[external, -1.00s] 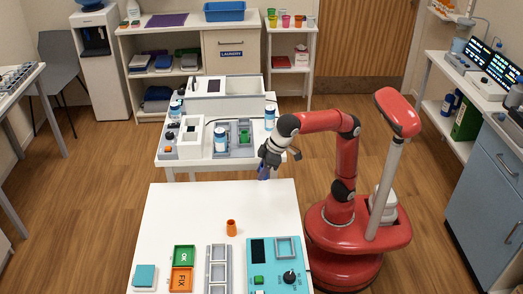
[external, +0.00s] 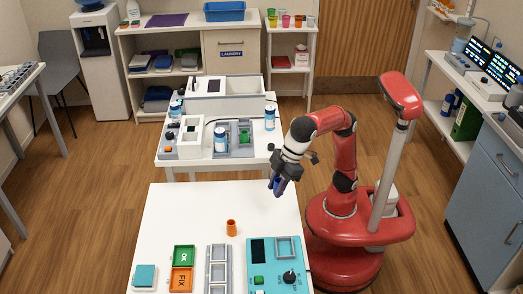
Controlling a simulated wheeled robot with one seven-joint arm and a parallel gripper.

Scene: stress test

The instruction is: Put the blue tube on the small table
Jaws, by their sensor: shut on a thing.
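My gripper (external: 278,183) is shut on the blue tube (external: 277,186), a small dark blue piece. It holds the tube above the right back corner of the white front table (external: 185,212), clear of the things on it. The fingers hide part of the tube. An orange cup-like tube (external: 231,228) stands upright on that table. A second white table (external: 172,158) stands behind it. I cannot tell from the picture which one is called the small table.
The front table carries green and orange trays (external: 183,256), a grey rack (external: 218,270) and a teal device (external: 270,275) along its near side. Its back left part is bare. White-and-blue bottles (external: 220,140) and equipment crowd the back table.

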